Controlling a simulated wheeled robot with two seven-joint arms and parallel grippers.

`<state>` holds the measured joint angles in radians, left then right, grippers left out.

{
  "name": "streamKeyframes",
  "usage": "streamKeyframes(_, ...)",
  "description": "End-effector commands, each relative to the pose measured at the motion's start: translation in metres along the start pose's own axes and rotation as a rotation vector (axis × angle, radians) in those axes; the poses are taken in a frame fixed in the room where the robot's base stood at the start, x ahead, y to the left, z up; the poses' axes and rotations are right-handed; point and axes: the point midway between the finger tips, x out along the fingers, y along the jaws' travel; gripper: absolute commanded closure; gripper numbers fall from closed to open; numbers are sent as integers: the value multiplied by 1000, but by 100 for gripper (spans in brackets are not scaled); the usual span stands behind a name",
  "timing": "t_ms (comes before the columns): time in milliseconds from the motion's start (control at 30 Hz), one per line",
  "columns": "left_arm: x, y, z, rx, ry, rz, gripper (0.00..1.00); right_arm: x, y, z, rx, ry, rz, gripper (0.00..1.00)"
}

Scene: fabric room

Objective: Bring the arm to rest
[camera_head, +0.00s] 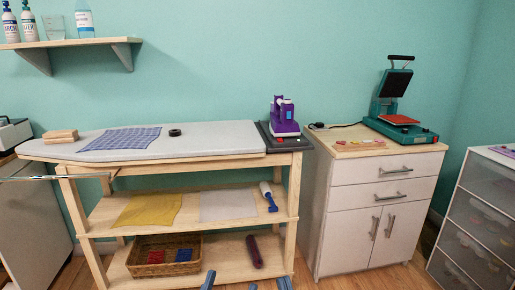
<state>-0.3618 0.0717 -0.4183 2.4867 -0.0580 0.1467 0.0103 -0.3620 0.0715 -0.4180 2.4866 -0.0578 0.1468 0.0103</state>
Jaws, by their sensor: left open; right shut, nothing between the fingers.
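Only the tips of my grippers show at the bottom edge of the head view, in front of the ironing table's lower shelf. My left gripper (209,280) is the one further left; it is open and holds nothing that I can see. My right gripper (284,283) is at the bottom, right of it; it is shut and empty. The rest of both grippers and arms is cut off by the frame.
The ironing table (219,139) bears a checked cloth (122,138), a black ring (175,132) and a purple iron (285,117). Its shelves hold cloths and a basket (190,242). A white cabinet (347,195) bears a heat press (398,110). A drawer unit (470,240) stands right.

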Motion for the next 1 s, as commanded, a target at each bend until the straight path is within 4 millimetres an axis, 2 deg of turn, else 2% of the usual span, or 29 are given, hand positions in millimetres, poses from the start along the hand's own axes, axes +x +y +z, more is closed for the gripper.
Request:
streamKeyframes(33, 11, -3, -1, 1, -85, -10, 31, 11, 3, -1, -1, -85, 10, 100)
streamKeyframes(67, 12, -5, 4, 1, -137, -16, 31, 12, 5, 4, 0, -138, 15, 100)
streamKeyframes(267, 4, -17, 37, -5, -484, -51, 31, 4, 17, 37, 5, -484, 51, 100)
streamKeyframes(400, -14, -25, 54, -14, -727, -75, 31, -14, 24, 54, 15, -727, 75, 100)
streamKeyframes(567, -46, -30, 64, -32, -1006, -101, 31, -46, 30, 64, 31, -1005, 101, 100)
streamKeyframes(767, -96, -34, 57, -61, -1350, -130, 31, -96, 34, 57, 61, -1351, 130, 100)
streamKeyframes(1000, -162, -32, 22, -111, -1751, -158, 31, -161, 32, 21, 110, -1751, 158, 100)
